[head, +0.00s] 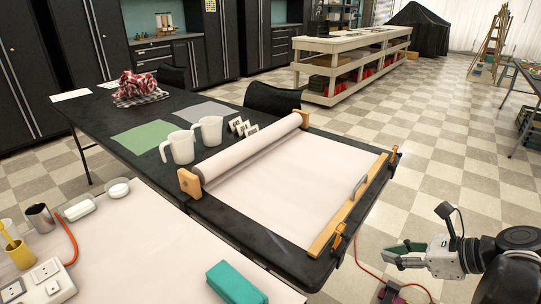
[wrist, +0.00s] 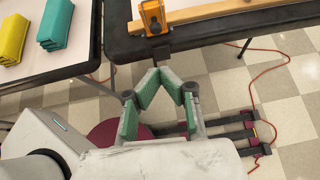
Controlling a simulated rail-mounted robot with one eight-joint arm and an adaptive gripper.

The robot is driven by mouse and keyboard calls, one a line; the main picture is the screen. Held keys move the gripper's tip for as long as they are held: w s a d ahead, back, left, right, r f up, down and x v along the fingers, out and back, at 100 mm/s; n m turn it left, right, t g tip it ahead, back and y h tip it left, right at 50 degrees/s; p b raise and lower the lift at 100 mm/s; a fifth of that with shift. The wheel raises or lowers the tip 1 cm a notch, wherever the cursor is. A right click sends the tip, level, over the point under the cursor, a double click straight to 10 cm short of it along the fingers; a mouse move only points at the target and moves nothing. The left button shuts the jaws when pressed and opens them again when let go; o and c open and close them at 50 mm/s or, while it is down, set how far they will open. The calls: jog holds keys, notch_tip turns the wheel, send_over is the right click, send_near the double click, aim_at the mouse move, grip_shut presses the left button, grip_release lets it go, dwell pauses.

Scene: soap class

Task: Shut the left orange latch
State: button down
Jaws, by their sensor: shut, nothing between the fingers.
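The left orange latch (head: 338,240) sits at the near end of the wooden bar along the table's edge. In the wrist view, this latch (wrist: 153,17) is at the top, beside the bar's end. I cannot tell whether it is open or shut. A second orange latch (head: 394,155) is at the bar's far end. My gripper (head: 387,254) is off the table's edge, to the right of the left latch and apart from it. In the wrist view, its green-padded fingers (wrist: 164,72) meet at their tips and hold nothing; the latch lies beyond them.
The wooden bar (head: 350,212) has a grey handle (head: 360,186) and edges a pale sheet from a roll (head: 255,147). A teal block (head: 236,283) lies on the neighbouring table. A red cable (head: 412,288) runs over the floor. Space between gripper and latch looks clear.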

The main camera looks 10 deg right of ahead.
jog(key=w+a+f+b, duration=0.1)
jog(key=w+a, duration=0.3)
jog(key=w, duration=0.1)
jog(key=shift+w+f+b, duration=0.35)
jog(key=shift+w, duration=0.05)
jog(key=shift+r, duration=0.15)
